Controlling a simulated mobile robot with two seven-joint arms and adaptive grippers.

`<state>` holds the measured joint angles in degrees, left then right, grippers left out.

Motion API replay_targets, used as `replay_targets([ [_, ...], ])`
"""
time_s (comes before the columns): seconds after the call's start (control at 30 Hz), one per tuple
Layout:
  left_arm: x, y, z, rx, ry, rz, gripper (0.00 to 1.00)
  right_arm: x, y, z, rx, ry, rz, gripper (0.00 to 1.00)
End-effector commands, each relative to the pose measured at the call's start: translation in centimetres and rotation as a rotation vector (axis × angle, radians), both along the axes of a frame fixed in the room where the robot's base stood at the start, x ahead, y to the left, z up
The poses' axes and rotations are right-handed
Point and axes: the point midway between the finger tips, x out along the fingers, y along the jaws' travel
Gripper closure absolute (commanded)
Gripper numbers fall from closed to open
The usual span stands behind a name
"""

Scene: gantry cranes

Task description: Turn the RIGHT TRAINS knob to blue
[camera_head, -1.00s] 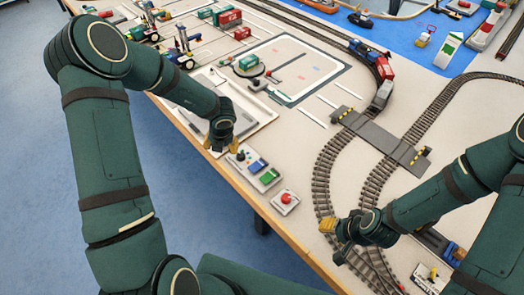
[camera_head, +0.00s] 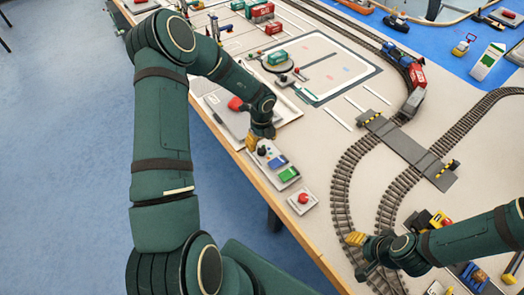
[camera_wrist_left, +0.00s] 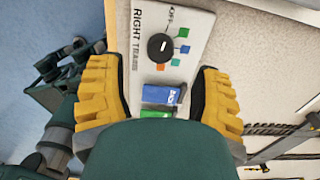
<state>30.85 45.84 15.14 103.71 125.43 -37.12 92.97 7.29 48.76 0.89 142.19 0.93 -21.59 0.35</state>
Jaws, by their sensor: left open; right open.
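The white RIGHT TRAINS control panel (camera_wrist_left: 193,22) lies on the table edge, and it also shows in the head view (camera_head: 293,182). Its black round knob (camera_wrist_left: 158,47) has a white pointer mark that seems to point towards OFF. Green, blue, teal and orange squares surround the knob; the blue square (camera_wrist_left: 184,49) is on its right side in the wrist view. My left gripper (camera_wrist_left: 162,100) is open above the panel, its yellow fingers apart on either side and not touching the knob. My right gripper (camera_head: 357,252) is open near the tracks, away from the panel.
A blue switch (camera_wrist_left: 161,95) and a green switch (camera_wrist_left: 156,114) sit on the same panel near my left fingers. A red button box (camera_head: 303,198) stands beside the panel. A tray (camera_head: 228,118) lies behind my left gripper. Curved tracks (camera_head: 345,190) run to the right.

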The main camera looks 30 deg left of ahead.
Motion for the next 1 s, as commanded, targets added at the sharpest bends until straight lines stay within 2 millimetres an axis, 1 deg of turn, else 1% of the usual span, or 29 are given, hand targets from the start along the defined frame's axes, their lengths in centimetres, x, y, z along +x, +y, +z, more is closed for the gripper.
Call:
replay_targets([
  [0.03,0.0,-0.1,-1.2,-0.001,0.001,-0.001,0.35,-0.1,0.0,-0.4,0.000,0.002,0.002,0.53],
  [0.1,0.0,-0.1,-2.4,-0.001,0.001,-0.001,0.35,-0.2,0.0,-0.6,0.001,0.004,0.003,0.53],
  [0.2,0.0,0.0,-3.8,-0.001,0.000,-0.001,0.35,-0.3,0.1,-0.8,0.002,0.007,0.005,0.53],
  [0.3,0.0,0.0,-4.7,0.000,0.000,-0.002,0.35,-0.3,0.1,-0.9,0.002,0.007,0.006,0.53],
  [0.47,0.1,0.0,-5.4,0.000,-0.002,-0.001,0.35,-0.4,0.1,-1.0,0.002,0.009,0.007,0.53],
  [0.73,0.0,0.0,-5.4,0.000,-0.002,-0.001,0.35,-0.4,0.1,-1.0,0.002,0.009,0.007,0.53],
  [0.77,0.0,0.0,-5.4,0.000,-0.002,-0.001,0.40,-0.4,0.1,-1.0,0.002,0.009,0.007,0.53],
  [0.8,0.0,0.0,-5.4,0.001,-0.001,-0.001,0.54,-0.4,0.1,-1.0,0.002,0.009,0.007,0.53],
  [0.87,0.0,0.0,-5.4,0.001,-0.001,-0.001,0.75,-0.4,0.1,-1.0,0.002,0.009,0.007,0.53],
  [0.9,0.0,0.0,-5.4,0.001,-0.001,-0.001,0.89,-0.4,0.1,-1.0,0.002,0.009,0.007,0.53],
  [0.93,0.0,0.0,-5.4,0.001,-0.001,-0.001,1.00,-0.4,0.1,-1.0,0.002,0.009,0.007,0.53],
  [1.0,0.0,0.0,-5.4,0.001,-0.001,-0.001,1.00,-0.4,0.1,-1.0,0.002,0.009,0.007,0.53],
])
